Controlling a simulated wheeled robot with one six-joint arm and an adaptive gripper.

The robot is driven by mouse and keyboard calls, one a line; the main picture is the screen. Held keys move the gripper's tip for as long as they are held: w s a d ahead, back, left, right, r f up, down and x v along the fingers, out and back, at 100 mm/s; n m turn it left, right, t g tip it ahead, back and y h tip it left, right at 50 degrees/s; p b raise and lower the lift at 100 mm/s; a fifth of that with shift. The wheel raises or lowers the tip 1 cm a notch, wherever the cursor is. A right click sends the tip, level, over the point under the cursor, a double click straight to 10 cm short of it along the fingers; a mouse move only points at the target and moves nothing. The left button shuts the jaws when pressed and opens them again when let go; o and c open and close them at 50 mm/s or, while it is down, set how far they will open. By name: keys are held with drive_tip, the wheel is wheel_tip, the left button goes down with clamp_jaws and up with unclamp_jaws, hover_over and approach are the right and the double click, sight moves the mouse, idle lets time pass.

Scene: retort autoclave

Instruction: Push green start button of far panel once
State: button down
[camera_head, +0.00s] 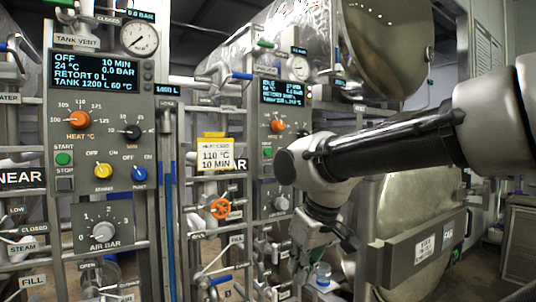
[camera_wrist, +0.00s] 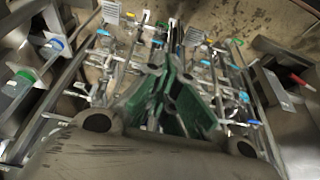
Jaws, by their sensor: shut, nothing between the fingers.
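The far panel (camera_head: 287,125) is a grey control box in the middle of the head view, with a lit display, an orange heat knob and a small green start button (camera_head: 267,152) low on its left side. My gripper (camera_head: 300,262) hangs from the wrist to the right of and below that button, apart from it and pointing down. Its fingers also show in the wrist view (camera_wrist: 176,40), closed together with nothing held. The green button cannot be made out with certainty in the wrist view.
The near panel (camera_head: 98,140) at left has its own green start button (camera_head: 63,159), knobs and an air dial. Pipes with an orange valve wheel (camera_head: 220,208) and a yellow-topped sign (camera_head: 215,153) stand between the panels. The steel retort door (camera_head: 410,215) is at right, behind my arm.

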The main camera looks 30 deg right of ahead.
sight(268, 152)
idle(0.5)
drive_tip(key=w+d+r+m+t, duration=0.1)
drive_tip(key=w+d+r+m, duration=0.2)
drive_tip(key=w+d+r, duration=0.35)
drive_tip(key=w+d+r+m+t, duration=0.1)
drive_tip(key=w+d+r+m, duration=0.25)
drive_tip(key=w+d, duration=0.5)
drive_tip(key=w+d+r+m+t+h, duration=0.1)
drive_tip(key=w+r+m+t, duration=0.1)
drive_tip(key=w+r, duration=0.7)
wheel_tip(268, 152, up, 2)
drive_tip(key=shift+w+r+t, duration=0.1)
drive_tip(key=shift+w+t, duration=0.1)
drive_tip(key=shift+t, duration=0.2)
drive_tip(key=shift+w, duration=0.1)
drive_tip(key=shift+w, duration=4.3)
